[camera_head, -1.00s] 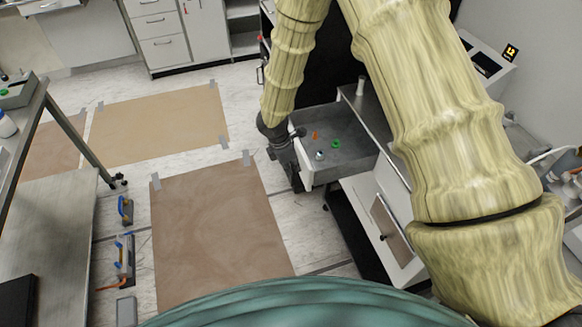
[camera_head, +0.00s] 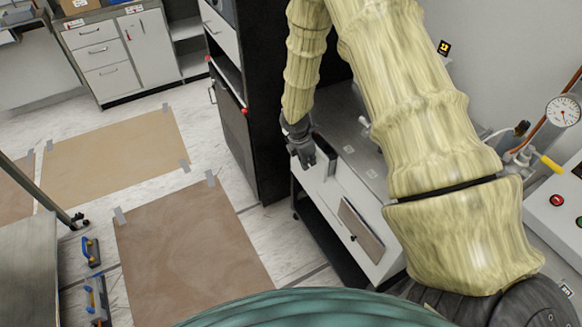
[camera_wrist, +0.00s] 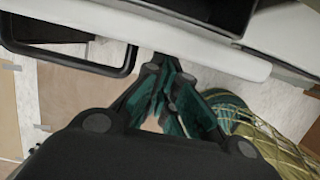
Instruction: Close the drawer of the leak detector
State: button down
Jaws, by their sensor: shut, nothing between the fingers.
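The leak detector (camera_head: 352,217) is a white and grey cabinet on a dark base, partly hidden behind my arm. Its white drawer front (camera_head: 318,183) stands close to the body in the head view, and the grey tray is out of sight there. I cannot tell whether a small gap is left. In the wrist view the white front edge (camera_wrist: 205,55) runs across the top, with a black loop handle (camera_wrist: 70,50) at left and a dark recess (camera_wrist: 210,10) behind it. My gripper (camera_head: 306,163) is shut and empty at the drawer front; its fingers (camera_wrist: 165,85) also show in the wrist view.
A tall black cabinet (camera_head: 240,140) stands just left of the leak detector. Brown sheets (camera_head: 190,255) are taped to the floor at left. A pressure gauge (camera_head: 563,111) and a yellow-handled valve (camera_head: 548,163) are at right. Open floor lies left of the detector.

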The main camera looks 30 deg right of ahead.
jog(key=shift+w+d, duration=0.1)
jog(key=shift+d, duration=1.75)
jog(key=shift+d+r, duration=0.1)
jog(key=shift+d, duration=0.05)
jog(key=a, duration=0.1)
jog(key=b, duration=0.3)
send_near(317, 157)
jog(key=shift+w+a+f, duration=0.1)
jog(key=shift+a+f, duration=0.2)
jog(key=shift+a, duration=0.3)
jog(key=shift+w+a+f, duration=0.15)
jog(key=shift+a+f, duration=0.15)
jog(key=shift+a, duration=0.3)
jog(key=shift+w+a+f, duration=0.1)
jog(key=shift+a+f, duration=0.2)
jog(key=shift+a, duration=0.3)
